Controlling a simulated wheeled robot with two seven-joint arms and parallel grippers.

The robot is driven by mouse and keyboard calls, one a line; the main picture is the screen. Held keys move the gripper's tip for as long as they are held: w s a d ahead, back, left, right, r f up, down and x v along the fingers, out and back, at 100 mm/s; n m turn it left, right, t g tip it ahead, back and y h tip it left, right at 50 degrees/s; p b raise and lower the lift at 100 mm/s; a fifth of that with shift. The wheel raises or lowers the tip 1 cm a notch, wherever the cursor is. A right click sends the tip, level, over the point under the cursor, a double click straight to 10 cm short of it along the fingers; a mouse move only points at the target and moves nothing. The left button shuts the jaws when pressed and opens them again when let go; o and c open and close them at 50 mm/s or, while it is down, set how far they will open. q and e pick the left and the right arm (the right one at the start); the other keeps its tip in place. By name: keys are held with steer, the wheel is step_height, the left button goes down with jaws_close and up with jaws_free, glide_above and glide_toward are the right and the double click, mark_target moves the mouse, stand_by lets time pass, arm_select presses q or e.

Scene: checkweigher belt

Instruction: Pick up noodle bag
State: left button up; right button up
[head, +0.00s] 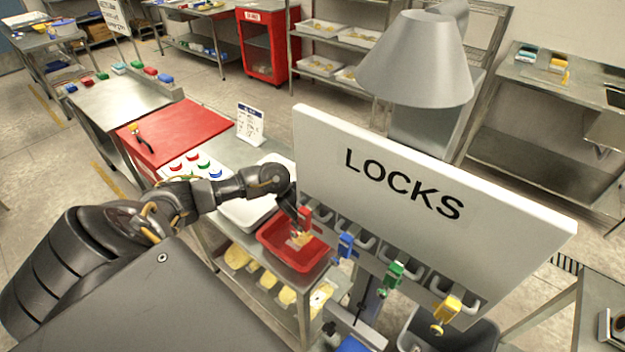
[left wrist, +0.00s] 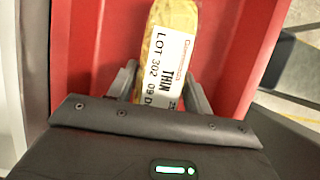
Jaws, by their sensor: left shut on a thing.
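The noodle bag is a yellow pack with a white label, seen in the left wrist view (left wrist: 172,25) between my left gripper's fingers (left wrist: 161,80). My left gripper is shut on the bag. The red bin (left wrist: 112,35) lies around and behind the bag. In the head view my left gripper (head: 298,222) reaches down at the red bin (head: 279,259), and part of the yellow bag (head: 300,239) shows below it. I cannot tell whether the bag touches the bin floor. My right gripper is not in view.
A white LOCKS board (head: 420,190) stands close to the right of my left arm, with red, blue (head: 345,246), green (head: 393,275) and yellow locks hanging along its bottom. Yellow packs (head: 238,257) sit on the shelf below.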

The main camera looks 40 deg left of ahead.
arm_select(q)
steer(key=shift+r, duration=0.15)
steer(key=shift+r, duration=0.25)
step_height(320, 180, up, 2)
steer(key=shift+w+r, duration=0.1)
steer(key=s+r, duration=0.1)
steer(key=s+a+r, duration=0.1)
steer(key=r, duration=0.1)
steer(key=s+r, duration=0.2)
steer(key=shift+a+r, duration=0.15)
steer(key=shift+a, duration=0.25)
steer(key=s+a+r+b, duration=0.3)
steer(key=s+r, duration=0.1)
steer(key=s, duration=0.5)
steer(key=shift+a+r, duration=0.3)
steer(key=shift+a, duration=0.1)
